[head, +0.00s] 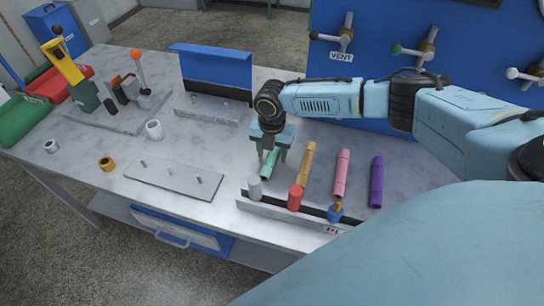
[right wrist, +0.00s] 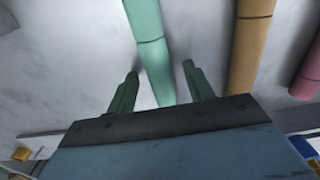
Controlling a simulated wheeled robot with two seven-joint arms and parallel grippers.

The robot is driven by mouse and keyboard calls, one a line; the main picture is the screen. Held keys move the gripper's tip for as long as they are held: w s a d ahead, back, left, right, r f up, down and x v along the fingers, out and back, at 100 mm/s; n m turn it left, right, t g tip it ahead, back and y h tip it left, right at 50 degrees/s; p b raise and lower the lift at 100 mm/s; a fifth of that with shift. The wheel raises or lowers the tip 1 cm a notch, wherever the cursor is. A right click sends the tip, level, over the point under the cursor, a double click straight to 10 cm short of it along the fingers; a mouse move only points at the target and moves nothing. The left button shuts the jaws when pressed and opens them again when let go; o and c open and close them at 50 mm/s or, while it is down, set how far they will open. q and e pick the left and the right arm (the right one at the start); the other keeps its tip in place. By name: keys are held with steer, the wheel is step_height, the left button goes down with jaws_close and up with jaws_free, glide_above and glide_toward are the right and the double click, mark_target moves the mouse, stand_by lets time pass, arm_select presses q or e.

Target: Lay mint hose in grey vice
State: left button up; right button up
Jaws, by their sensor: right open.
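The mint hose (head: 268,164) lies on the table under my right gripper (head: 270,155). In the right wrist view the hose (right wrist: 149,45) runs between the two green fingers of the right gripper (right wrist: 160,70). A grey fixture (head: 130,95) with dark jaw blocks and an orange-knobbed lever, seemingly the vice, stands at the back left on a grey base. My left gripper is out of view.
Tan (head: 306,164), pink (head: 342,174) and purple (head: 376,182) hoses lie to the right. A grey rack (head: 275,210) with grey, red and blue pieces is in front. A blue-backed stand (head: 212,75) is behind, and a pegged plate (head: 175,178) lies at left.

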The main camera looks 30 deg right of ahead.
steer(key=shift+c, duration=0.2)
steer(key=c, duration=1)
steer(key=shift+c, duration=0.2)
